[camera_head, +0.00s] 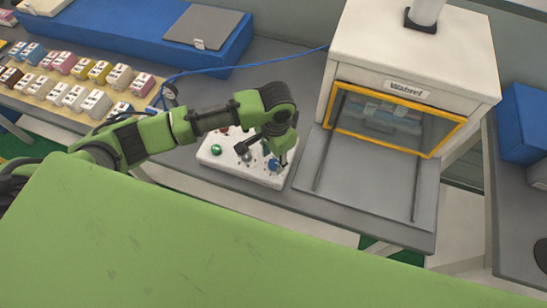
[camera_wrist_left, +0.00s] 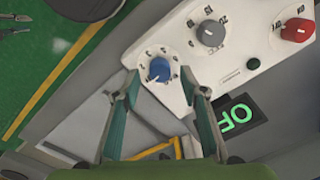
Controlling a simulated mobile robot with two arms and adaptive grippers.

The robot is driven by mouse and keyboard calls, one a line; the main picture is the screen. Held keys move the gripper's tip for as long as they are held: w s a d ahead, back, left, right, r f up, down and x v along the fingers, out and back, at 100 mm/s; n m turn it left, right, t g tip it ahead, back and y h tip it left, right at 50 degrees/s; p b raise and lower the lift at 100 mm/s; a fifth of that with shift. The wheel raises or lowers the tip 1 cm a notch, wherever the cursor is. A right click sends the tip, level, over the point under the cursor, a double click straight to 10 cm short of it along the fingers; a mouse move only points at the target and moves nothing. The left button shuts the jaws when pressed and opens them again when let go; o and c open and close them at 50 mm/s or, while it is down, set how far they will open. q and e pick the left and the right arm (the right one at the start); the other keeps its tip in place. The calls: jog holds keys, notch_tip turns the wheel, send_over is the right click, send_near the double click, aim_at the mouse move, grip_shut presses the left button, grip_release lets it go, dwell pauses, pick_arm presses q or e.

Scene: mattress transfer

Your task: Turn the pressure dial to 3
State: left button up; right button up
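A white control panel (camera_head: 228,164) lies on the grey bench. It carries a blue dial (camera_wrist_left: 158,69) with marks around it, a grey dial (camera_wrist_left: 211,33), a red knob (camera_wrist_left: 297,29) and a small green button (camera_wrist_left: 253,64). I cannot tell from the labels which dial is for pressure. My left gripper (camera_head: 262,154) is over the right part of the panel. In the left wrist view, its two fingers (camera_wrist_left: 158,82) are spread apart with nothing between them, on either side of the blue dial and nearer the camera. Whether they touch the panel is unclear. My right gripper is not in view.
A display (camera_wrist_left: 238,117) with green letters sits beside the panel. A white machine (camera_head: 420,60) with a yellow-framed window (camera_head: 385,120) stands right of the panel. Several coloured boxes (camera_head: 75,65) and a blue case (camera_head: 150,40) are at the left.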

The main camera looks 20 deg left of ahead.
aim_at(274, 164)
pick_arm(q)
jog(key=shift+f, duration=1.15)
jog(key=c, duration=1.1)
jog(key=m, duration=0.4)
jog(key=shift+w+m, duration=0.1)
jog(key=shift+m, duration=0.3)
jog(key=m, duration=0.5)
jog(key=shift+m, duration=0.3)
jog(key=m, duration=0.4)
jog(key=shift+h, duration=0.3)
jog(key=m, duration=0.5)
jog(key=shift+w, duration=0.1)
jog(key=shift+m, duration=0.3)
